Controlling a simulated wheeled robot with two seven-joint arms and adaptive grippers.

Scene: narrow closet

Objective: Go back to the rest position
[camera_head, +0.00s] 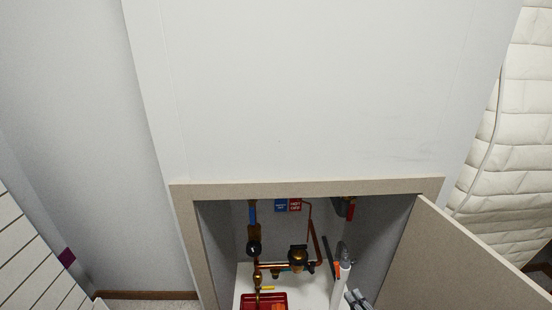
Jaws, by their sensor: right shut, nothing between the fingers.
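What looks like my right gripper (357,299) shows as small grey parts at the bottom edge, in front of the open cabinet. Its fingers appear together with nothing between them. The rest of this gripper and its arm are cut off by the frame. My left gripper is not in view.
The open cabinet (310,187) holds copper pipes (286,265) with valves, a red tray (264,298) and a white tube (342,284). Its door (455,265) stands open at right. A white padded mattress-like thing (518,130) leans at the right. A slatted panel (25,255) stands at lower left.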

